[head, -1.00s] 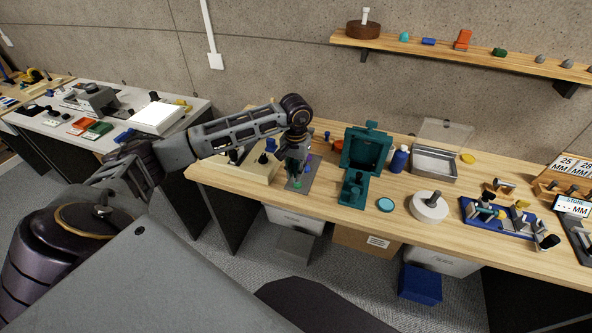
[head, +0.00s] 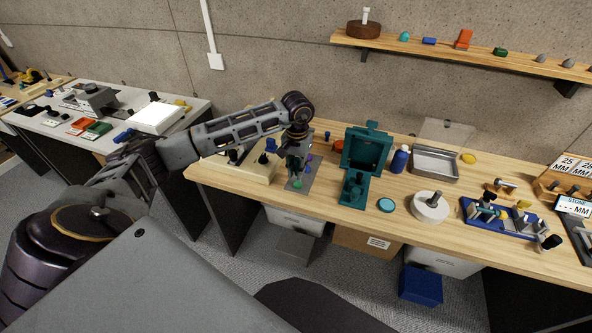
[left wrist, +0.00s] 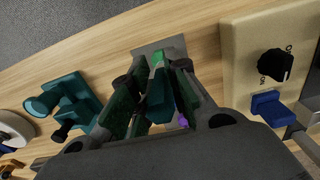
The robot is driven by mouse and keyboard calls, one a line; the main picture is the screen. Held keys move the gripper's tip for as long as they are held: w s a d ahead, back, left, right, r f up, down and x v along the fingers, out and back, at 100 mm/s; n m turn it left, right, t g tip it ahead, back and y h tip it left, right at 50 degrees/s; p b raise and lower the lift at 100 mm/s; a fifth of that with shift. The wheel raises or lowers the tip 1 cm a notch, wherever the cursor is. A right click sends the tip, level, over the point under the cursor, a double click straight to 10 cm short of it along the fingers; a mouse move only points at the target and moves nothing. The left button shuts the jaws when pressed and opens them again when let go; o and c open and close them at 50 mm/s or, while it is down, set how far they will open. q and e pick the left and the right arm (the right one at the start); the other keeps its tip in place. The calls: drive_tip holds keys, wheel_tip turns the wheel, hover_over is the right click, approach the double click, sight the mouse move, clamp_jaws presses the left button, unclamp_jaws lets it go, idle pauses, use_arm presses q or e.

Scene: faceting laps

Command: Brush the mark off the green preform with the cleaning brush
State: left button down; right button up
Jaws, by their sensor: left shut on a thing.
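My left gripper (head: 297,163) points down over a grey mat (head: 291,186) at the left part of the wooden bench. It is shut on a dark teal piece, which looks like the cleaning brush (left wrist: 160,104), between its fingers in the left wrist view. The green preform (head: 297,184) lies on the mat just below the fingertips. It also shows in the left wrist view (left wrist: 158,57), just beyond the held piece's end. I cannot tell whether they touch, and no mark is discernible. My right gripper is not in view.
Purple pieces (head: 308,158) lie on the mat beside the gripper. A cream box with a knob (left wrist: 238,65) stands to the mat's left in the head view.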

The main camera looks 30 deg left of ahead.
sight(296, 161)
use_arm(q)
drive_tip(key=shift+s+d, duration=0.1)
drive_tip(key=shift+s, duration=0.45)
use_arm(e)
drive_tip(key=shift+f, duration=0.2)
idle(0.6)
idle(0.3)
use_arm(q)
drive_tip(key=shift+r+p, duration=0.7)
drive_tip(key=shift+r, duration=1.3)
drive_tip(key=shift+r+p, duration=0.35)
drive_tip(key=shift+r, duration=0.7)
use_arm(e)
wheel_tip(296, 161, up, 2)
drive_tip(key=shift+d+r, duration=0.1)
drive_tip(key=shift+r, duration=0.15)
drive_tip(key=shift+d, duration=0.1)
